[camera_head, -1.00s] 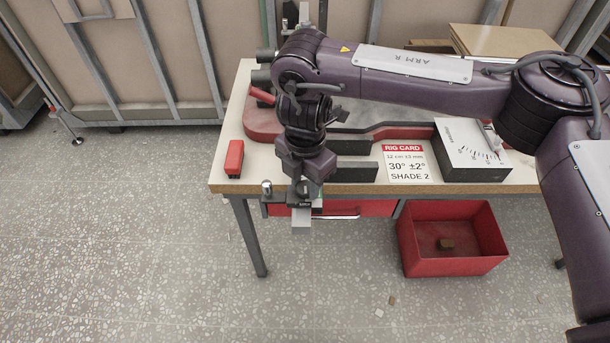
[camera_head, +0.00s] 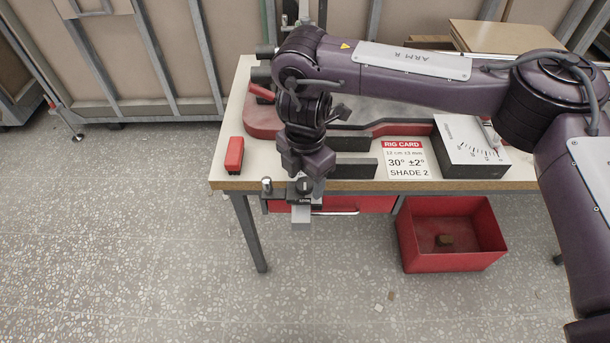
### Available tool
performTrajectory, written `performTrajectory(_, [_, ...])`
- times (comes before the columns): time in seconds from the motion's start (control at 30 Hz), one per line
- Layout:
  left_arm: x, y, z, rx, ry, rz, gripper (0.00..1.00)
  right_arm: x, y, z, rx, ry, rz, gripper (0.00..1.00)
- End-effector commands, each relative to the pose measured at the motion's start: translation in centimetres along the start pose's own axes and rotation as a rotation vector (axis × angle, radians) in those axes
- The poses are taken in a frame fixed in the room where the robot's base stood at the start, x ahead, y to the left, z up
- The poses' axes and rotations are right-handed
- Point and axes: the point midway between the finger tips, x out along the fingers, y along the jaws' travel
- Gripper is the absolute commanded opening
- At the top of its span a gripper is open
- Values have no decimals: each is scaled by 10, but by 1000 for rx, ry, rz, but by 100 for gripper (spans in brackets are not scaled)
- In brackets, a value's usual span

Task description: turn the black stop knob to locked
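A small black knob (camera_head: 304,186) shows at the bench's front edge, on a dark fitting with a pale label below it and a grey block (camera_head: 301,217) hanging beneath. The label is too small to read surely. My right gripper (camera_head: 307,168) points down from above, right over the knob. In this view it overlaps the fitting, so its fingertips are not clear. I cannot tell whether it touches the knob or is open or shut. My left gripper is not in view.
A silver-topped post (camera_head: 267,184) stands just left of the knob. A red block (camera_head: 234,155), a rig card (camera_head: 408,172) and a dial box (camera_head: 466,136) lie on the bench. A red bin (camera_head: 422,248) stands on the floor.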

Motion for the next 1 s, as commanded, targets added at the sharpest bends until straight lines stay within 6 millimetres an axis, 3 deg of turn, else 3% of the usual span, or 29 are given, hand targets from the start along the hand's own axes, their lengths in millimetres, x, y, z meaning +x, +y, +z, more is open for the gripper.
performTrajectory(0.27, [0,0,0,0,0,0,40,-9,0,0,-3,-2,2,57])
performTrajectory(0.5, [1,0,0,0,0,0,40,-50,1,1,-2,-5,3,57])
performTrajectory(0.7, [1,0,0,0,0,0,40,-73,0,0,-1,-2,1,57])
performTrajectory(1.0, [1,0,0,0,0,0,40,-78,0,0,-1,0,-1,57])
